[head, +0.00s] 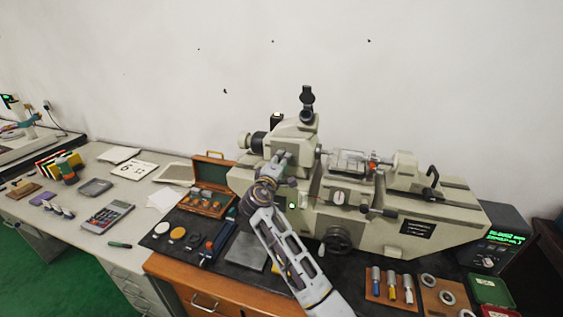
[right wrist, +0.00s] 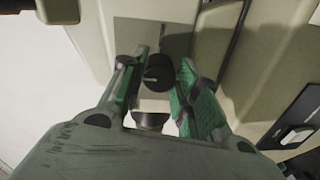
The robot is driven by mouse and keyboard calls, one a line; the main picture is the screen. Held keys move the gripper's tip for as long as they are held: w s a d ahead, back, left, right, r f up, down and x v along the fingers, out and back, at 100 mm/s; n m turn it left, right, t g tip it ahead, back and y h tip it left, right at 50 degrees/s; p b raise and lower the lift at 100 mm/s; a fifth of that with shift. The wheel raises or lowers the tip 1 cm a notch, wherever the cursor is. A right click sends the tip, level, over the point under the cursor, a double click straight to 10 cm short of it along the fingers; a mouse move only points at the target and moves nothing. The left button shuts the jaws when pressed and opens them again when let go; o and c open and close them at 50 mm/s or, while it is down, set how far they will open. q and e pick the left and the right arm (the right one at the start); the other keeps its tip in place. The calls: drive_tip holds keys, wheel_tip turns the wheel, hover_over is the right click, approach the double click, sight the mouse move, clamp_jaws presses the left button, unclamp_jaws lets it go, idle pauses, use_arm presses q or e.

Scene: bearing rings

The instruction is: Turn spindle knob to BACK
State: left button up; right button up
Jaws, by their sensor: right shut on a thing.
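The grey-green machine (head: 440,215) stands on the bench, with its headstock (head: 290,138) at the left end. My right gripper (head: 281,163) is at the front of this headstock. In the right wrist view, a small black knob (right wrist: 158,72) with a pale line on it sits on a grey plate. The green-padded fingers of my right gripper (right wrist: 155,88) are on either side of this knob, shut on it. Any lettering around the knob is not readable. In the head view my gripper and arm hide the knob. My left gripper is not in view.
An open wooden case (head: 213,173) stands to the left. Bearing rings (head: 447,297) lie at the front right. A display box (head: 497,248) stands at the right.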

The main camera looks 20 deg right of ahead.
idle(0.3)
drive_tip(key=o, duration=1)
drive_tip(key=shift+a, duration=0.1)
drive_tip(key=shift+s, duration=0.1)
drive_tip(key=shift+v, duration=5.9)
